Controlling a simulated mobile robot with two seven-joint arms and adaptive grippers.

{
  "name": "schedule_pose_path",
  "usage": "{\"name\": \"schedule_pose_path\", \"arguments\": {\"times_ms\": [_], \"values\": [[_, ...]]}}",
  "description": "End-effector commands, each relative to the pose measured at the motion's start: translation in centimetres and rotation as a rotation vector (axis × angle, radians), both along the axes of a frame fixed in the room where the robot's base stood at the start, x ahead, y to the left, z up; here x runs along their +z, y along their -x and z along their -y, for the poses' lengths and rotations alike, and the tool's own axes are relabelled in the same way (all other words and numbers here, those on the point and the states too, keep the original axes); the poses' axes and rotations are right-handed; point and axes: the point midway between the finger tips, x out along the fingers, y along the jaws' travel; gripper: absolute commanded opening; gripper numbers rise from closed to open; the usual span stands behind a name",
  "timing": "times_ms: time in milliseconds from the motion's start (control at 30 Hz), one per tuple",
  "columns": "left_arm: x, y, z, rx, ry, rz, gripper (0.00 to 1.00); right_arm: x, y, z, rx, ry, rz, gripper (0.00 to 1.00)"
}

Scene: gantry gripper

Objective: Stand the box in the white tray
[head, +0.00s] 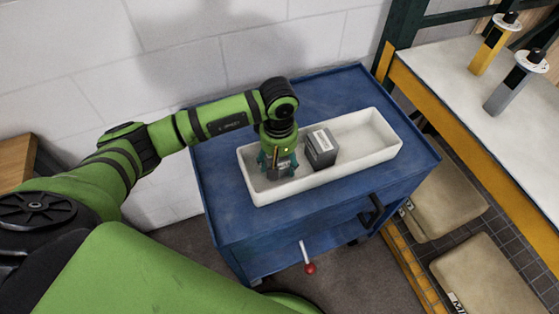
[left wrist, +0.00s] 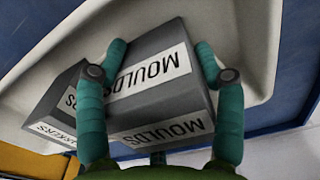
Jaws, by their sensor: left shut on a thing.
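The white tray (head: 368,140) lies on top of a blue cabinet. My left gripper (head: 279,171) points down into the tray's left part. In the left wrist view my left gripper (left wrist: 160,48) is shut on a grey box (left wrist: 190,95) with white MOULDS labels, a finger on each side. In the head view the gripper mostly hides this box, and I cannot tell whether it touches the tray floor. A second grey box (head: 321,148) stands in the tray just right of the gripper; it also shows at the left of the left wrist view (left wrist: 45,112). My right gripper is not in view.
The tray's right part is empty. The blue cabinet (head: 325,92) has bare top around the tray. A white-topped bench (head: 450,65) at the right carries two upright tools, one yellow (head: 490,50) and one grey (head: 508,90). A white wall stands behind.

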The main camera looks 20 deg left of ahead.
Motion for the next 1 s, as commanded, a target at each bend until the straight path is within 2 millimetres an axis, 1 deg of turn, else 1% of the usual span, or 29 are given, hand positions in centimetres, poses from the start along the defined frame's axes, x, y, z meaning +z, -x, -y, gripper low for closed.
{"name": "schedule_pose_path", "arguments": {"times_ms": [33,133,367,467,500,533,567,900,1000], "values": [[-0.6,0.1,0.0,0.002,0.001,-0.004,0.1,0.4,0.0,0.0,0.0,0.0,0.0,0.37],[-1.6,0.0,0.1,0.0,0.002,-0.001,0.1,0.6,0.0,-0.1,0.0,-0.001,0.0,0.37],[-1.7,0.0,0.0,-0.001,0.001,0.001,0.1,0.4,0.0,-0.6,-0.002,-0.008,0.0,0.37],[-2.0,-0.1,0.0,-0.001,0.001,0.002,0.1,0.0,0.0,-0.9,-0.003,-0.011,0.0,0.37],[-2.1,0.0,0.0,-0.001,0.0,0.0,0.73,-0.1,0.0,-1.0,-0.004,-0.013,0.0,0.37],[-2.0,0.0,0.0,-0.001,0.0,0.0,0.85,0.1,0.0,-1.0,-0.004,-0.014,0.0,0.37],[-2.0,0.0,0.0,-0.001,0.0,0.0,0.93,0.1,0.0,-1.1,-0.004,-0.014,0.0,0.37],[-1.9,0.0,0.0,-0.001,0.0,0.0,0.93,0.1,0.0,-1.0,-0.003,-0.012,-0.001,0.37],[-1.5,0.0,0.0,0.0,0.001,-0.001,0.93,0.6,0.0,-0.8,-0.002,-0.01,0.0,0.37]]}}
